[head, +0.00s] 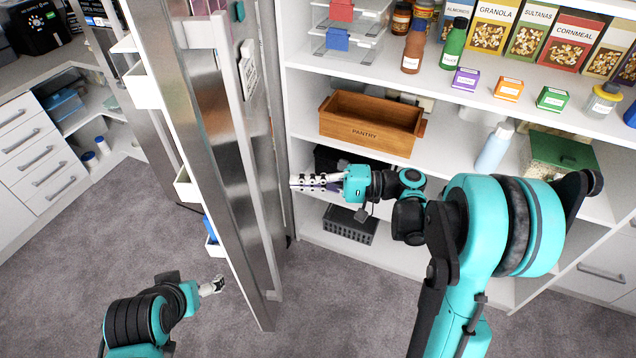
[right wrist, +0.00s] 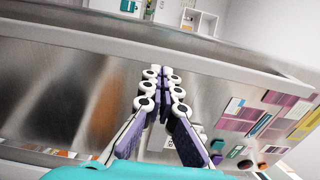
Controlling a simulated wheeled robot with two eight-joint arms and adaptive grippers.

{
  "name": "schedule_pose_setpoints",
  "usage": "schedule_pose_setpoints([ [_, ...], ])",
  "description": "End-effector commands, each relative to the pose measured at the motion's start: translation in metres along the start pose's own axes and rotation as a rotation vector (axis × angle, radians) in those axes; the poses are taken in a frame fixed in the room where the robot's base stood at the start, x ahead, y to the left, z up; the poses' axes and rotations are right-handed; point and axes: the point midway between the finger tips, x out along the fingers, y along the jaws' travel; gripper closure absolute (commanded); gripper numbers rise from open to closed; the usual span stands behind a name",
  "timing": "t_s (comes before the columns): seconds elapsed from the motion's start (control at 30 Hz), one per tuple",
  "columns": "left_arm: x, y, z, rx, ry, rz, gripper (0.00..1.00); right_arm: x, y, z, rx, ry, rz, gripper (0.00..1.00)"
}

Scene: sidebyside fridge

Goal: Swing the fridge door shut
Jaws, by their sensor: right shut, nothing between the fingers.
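The fridge door (head: 207,130) stands open, a tall steel panel running down the left middle of the head view. White door bins (head: 188,186) show on its left side, and a long handle bar (head: 238,130) runs along its right face. My right gripper (head: 293,182) is shut and empty, pointing left at that face; the head view shows a small gap between them. In the right wrist view the shut fingers (right wrist: 161,74) point at the steel face (right wrist: 60,85); contact cannot be told. My left gripper (head: 218,285) is low, left of the door; its finger state is unclear.
Pantry shelves with boxes, bottles and a wooden crate (head: 370,97) stand right of the door, behind my right arm. A dark basket (head: 350,224) sits on a low shelf. White drawers (head: 32,150) are at far left. Grey carpet (head: 60,280) is clear at front left.

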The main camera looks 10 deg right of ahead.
Motion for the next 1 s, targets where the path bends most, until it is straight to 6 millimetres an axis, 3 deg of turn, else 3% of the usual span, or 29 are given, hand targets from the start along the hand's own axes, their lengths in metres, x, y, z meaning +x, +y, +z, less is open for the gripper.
schedule_pose_setpoints([
  [0.2, 0.007, 0.000, 0.005, 0.000, 0.000, 0.000, 0.15, 0.045, 0.001, 0.001, 0.000, -0.003, 0.001, 1.00],
  [0.4, 0.010, 0.000, 0.007, 0.000, 0.000, 0.000, 0.15, 0.068, 0.001, 0.000, 0.000, -0.001, 0.001, 1.00],
  [1.0, 0.011, 0.000, 0.008, 0.000, 0.000, 0.000, 0.15, 0.077, 0.000, 0.001, 0.000, 0.005, 0.001, 1.00],
])
